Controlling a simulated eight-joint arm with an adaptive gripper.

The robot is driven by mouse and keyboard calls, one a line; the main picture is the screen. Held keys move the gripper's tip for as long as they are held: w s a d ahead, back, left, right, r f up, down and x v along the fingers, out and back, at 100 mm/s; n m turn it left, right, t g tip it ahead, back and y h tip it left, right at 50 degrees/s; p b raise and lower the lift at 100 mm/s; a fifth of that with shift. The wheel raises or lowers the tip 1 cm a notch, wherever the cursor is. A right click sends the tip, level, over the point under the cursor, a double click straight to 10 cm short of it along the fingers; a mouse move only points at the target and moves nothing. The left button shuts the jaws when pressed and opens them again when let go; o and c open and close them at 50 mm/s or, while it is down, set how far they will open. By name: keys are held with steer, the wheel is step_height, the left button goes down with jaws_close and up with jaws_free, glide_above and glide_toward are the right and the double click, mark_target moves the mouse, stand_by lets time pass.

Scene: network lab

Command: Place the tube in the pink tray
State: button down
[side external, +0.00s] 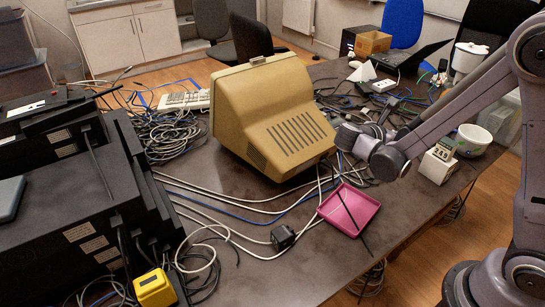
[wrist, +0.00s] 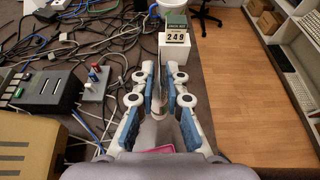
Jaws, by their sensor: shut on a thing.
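The pink tray (side external: 360,203) lies on the dark table in front of the beige monitor. A small pink patch of it (wrist: 161,149) shows below my gripper in the wrist view. My gripper (side external: 346,137) is above the table, behind and above the tray, beside the monitor's right side. In the wrist view its blue-padded fingers (wrist: 160,78) are close together, shut on the tube. The tube is mostly hidden between the fingers, and its outline is hard to make out. A thin dark line crosses the tray in the side view; I cannot tell what it is.
The beige monitor (side external: 272,112) stands left of my gripper. A white box marked 249 (side external: 437,163) and a white pot (side external: 473,139) stand to the right. A small black block (side external: 283,237) and loose cables lie left of the tray. The table's front is fairly clear.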

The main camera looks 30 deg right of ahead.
steer(key=w+a+f, duration=0.7)
steer(key=a+f, duration=0.2)
steer(key=f, duration=0.2)
steer(key=shift+w+f, duration=0.2)
steer(key=shift+w, duration=0.05)
steer(key=shift+f, duration=0.6)
steer(key=c, duration=1.4)
jaws_free()
steer(key=shift+r, duration=0.1)
